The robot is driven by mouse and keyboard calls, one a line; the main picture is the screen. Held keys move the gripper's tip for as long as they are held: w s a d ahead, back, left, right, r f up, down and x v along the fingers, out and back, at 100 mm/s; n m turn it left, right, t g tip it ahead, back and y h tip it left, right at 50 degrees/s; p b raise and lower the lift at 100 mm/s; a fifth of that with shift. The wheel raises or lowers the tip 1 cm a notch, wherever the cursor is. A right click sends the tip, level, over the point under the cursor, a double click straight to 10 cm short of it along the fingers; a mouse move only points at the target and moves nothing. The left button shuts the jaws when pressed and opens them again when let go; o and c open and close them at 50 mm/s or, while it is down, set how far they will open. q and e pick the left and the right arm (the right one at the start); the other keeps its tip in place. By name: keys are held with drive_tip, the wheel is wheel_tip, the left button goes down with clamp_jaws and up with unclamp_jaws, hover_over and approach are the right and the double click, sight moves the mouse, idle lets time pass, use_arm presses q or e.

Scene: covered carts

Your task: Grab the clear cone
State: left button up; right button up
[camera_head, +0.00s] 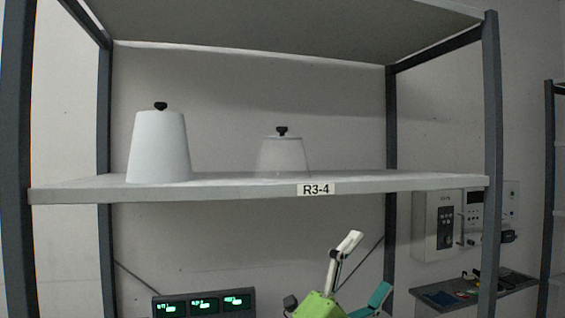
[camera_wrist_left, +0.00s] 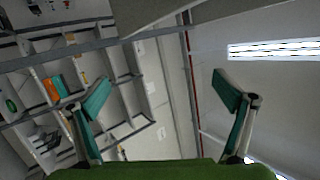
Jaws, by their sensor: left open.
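The clear cone (camera_head: 283,158) is see-through with a black knob on top. It stands upright on the shelf (camera_head: 240,188), right of a white opaque cone (camera_head: 159,147) that also has a black knob. My left gripper (camera_head: 366,270) is below the shelf's front edge, to the right of the clear cone and apart from it. In the left wrist view my left gripper (camera_wrist_left: 160,92) is open, its teal fingers spread with nothing between them. Neither cone shows in that view. My right gripper is not in view.
The shelf carries a label R3-4 (camera_head: 316,189). Dark posts (camera_head: 488,150) frame the rack, and an upper shelf (camera_head: 280,25) hangs above. Several green displays (camera_head: 203,303) are below. The shelf is clear right of the clear cone.

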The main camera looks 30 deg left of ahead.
use_arm(q)
drive_tip(key=s+d+r+m+g+h, duration=0.25)
drive_tip(key=r+m+g, duration=0.25)
drive_tip(key=r+m, duration=0.3)
drive_tip(key=s+d+r+m+g+h, duration=0.1)
drive_tip(key=r+m+g+h, duration=0.35)
drive_tip(key=m, duration=0.55)
drive_tip(key=n+t+y, duration=0.4)
drive_tip(key=t+y, duration=0.1)
drive_tip(key=y, duration=1.2)
approach(270, 138)
drive_tip(key=shift+w+d+r+g, duration=0.15)
drive_tip(key=shift+w+r+g, duration=0.1)
drive_tip(key=shift+w, duration=0.85)
drive_tip(key=w+p, duration=0.3)
drive_tip(key=w, duration=0.5)
drive_tip(key=w+p, duration=0.3)
drive_tip(key=w, duration=0.1)
drive_tip(key=shift+w, duration=0.3)
drive_tip(key=shift+w+f, duration=0.15)
drive_tip(key=shift+w, duration=0.15)
drive_tip(key=shift+s, duration=0.1)
drive_tip(key=shift+c, duration=0.7)
drive_tip(key=c, duration=1.6)
